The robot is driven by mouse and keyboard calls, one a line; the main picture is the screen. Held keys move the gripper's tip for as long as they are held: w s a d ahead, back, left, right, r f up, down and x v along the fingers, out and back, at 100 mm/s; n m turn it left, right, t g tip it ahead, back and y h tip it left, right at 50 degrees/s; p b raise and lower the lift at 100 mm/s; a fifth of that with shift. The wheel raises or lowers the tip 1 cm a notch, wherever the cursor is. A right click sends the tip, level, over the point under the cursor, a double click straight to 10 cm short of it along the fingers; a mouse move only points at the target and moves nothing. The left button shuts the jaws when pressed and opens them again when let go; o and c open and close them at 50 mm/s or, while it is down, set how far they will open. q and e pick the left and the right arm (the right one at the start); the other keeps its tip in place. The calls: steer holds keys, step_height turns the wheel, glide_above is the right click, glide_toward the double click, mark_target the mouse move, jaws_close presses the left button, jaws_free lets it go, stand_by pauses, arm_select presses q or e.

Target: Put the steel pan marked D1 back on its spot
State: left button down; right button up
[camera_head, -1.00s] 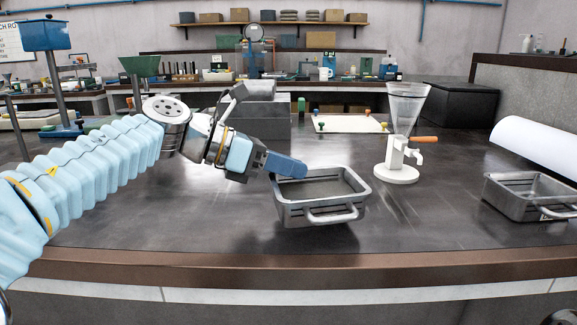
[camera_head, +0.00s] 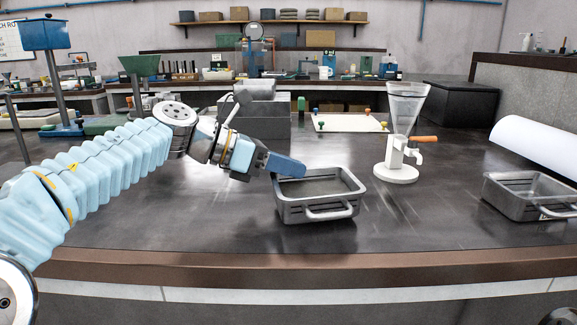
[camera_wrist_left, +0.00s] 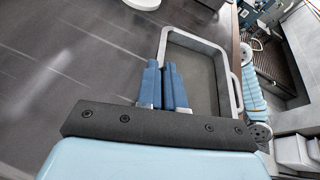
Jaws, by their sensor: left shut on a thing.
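A grey steel pan (camera_head: 318,209) with a front loop handle is at the middle of the bench in the head view. It also shows in the left wrist view (camera_wrist_left: 204,43). My left gripper (camera_head: 300,170) is shut on its left rim, with the blue fingers (camera_wrist_left: 166,66) close together on the pan's wall. No D1 mark is readable on this pan. I cannot tell whether its base touches the bench. A second, similar steel pan (camera_head: 515,204) stands at the right, with a small label partly cut off. My right gripper is not in view.
A clear funnel on a white stand (camera_head: 397,172) with an orange-handled tap stands just behind and right of the held pan. A white board (camera_head: 345,123) with coloured pegs and a grey block (camera_head: 262,122) are farther back. The bench front edge (camera_head: 300,265) is close. Bench between the pans is clear.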

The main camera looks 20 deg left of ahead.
arm_select(q)
steer(key=shift+f+b, duration=0.35)
steer(key=shift+f, duration=0.1)
steer(key=c, duration=1.2)
jaws_free()
steer(key=v, duration=1.3)
steer(key=shift+s+d+r+b, duration=0.15)
steer(key=shift+s+b, duration=0.2)
steer(key=shift+s, duration=0.5)
steer(key=shift+s+d+b, duration=0.15)
steer(key=shift+s+b, duration=0.2)
steer(key=shift+s, duration=0.55)
steer(key=shift+s+d+r+b, duration=0.15)
steer(key=shift+s+b, duration=0.2)
steer(key=shift+s, duration=0.5)
steer(key=shift+f, duration=0.1)
